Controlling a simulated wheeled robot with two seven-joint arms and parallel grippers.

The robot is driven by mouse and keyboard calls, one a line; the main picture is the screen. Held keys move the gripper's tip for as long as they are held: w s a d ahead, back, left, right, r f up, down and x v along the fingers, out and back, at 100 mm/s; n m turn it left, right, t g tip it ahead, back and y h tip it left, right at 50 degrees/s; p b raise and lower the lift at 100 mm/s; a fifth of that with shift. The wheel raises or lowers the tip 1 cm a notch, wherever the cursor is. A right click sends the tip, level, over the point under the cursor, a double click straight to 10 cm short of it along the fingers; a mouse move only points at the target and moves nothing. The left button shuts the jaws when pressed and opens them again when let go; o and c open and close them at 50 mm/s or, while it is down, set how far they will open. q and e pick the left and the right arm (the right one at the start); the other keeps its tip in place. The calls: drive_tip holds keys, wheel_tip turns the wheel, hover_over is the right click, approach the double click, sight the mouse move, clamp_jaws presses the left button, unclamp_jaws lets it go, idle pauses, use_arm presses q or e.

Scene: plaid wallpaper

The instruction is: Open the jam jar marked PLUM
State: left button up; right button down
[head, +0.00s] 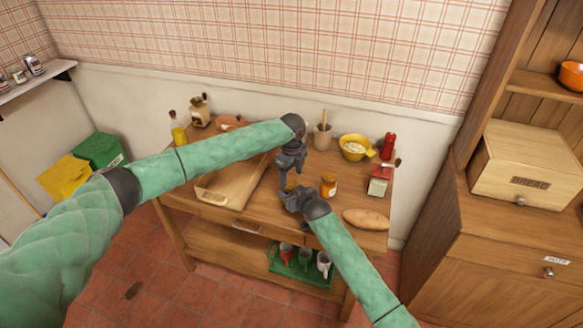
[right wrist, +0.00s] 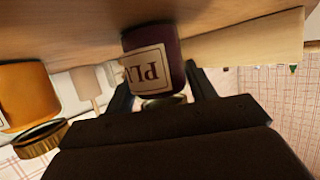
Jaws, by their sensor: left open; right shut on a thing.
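The plum jar (right wrist: 153,65) is dark purple with a cream label whose letters, upside down in the right wrist view, begin PLU. A pale lid edge (right wrist: 165,101) shows at its end. My right gripper (right wrist: 163,88) has a finger on each side of the jar and is shut on it. In the head view my right gripper (head: 289,192) is low over the table, and the jar is mostly hidden by the grippers. My left gripper (head: 285,178) is open, pointing down just above the right one. Contact between the left fingers and the lid cannot be made out.
An orange jar (head: 328,187) stands close to the right gripper; its gold lid (right wrist: 41,138) shows in the right wrist view. A bread loaf (head: 366,219), yellow bowl (head: 354,150), utensil crock (head: 322,138), red-topped scale (head: 379,181) and wooden tray (head: 218,191) share the table (head: 262,217).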

sight(291, 184)
use_arm(q)
drive_tip(key=shift+f, duration=1.75)
drive_tip(key=c, duration=1)
drive_tip(key=shift+n, duration=1.6)
drive_tip(key=o, duration=1.1)
drive_tip(key=shift+c, duration=0.2)
drive_tip(key=shift+r, duration=0.1)
